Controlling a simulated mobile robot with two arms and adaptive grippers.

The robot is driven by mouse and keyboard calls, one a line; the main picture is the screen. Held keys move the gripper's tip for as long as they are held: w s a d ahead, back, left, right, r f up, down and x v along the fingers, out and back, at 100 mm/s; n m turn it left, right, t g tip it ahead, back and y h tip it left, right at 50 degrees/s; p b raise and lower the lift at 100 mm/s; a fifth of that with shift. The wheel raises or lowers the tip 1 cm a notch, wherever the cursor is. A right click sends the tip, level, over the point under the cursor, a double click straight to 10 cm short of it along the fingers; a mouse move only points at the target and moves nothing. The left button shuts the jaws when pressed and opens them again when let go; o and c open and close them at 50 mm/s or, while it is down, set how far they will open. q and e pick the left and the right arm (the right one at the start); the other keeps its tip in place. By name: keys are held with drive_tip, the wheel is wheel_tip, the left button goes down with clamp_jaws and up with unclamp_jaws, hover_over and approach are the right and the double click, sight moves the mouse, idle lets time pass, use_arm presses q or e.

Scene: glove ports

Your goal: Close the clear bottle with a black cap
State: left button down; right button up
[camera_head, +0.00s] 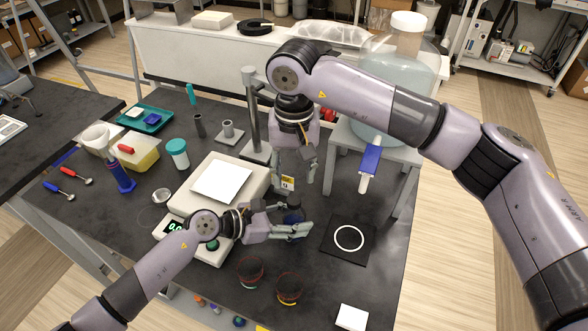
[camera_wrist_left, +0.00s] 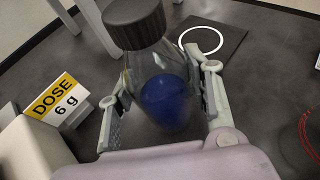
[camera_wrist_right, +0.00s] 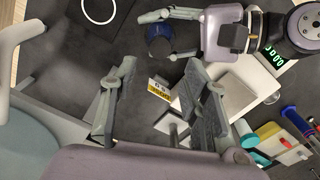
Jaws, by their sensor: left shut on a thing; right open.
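The clear bottle (camera_wrist_left: 157,85) has blue contents and stands between the fingers of my left gripper (camera_wrist_left: 160,100), which is shut on its body. The black cap (camera_wrist_left: 137,22) sits on the bottle's neck; I cannot tell how tightly. My right gripper (camera_head: 294,172) is open and empty, pointing down above and behind the bottle. In the right wrist view the bottle (camera_wrist_right: 159,44) shows beyond the open fingers.
A black mat with a white ring (camera_head: 349,238) lies right of the bottle. The scale (camera_head: 222,184) stands left, with a dose sign (camera_wrist_left: 56,98) beside it. Two dark red-rimmed cups (camera_head: 289,288) stand in front. A large jug (camera_head: 398,75) stands on a grey stand behind right.

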sight(294, 199)
drive_tip(key=shift+f, duration=0.1)
drive_tip(key=shift+f, duration=3.95)
clamp_jaws()
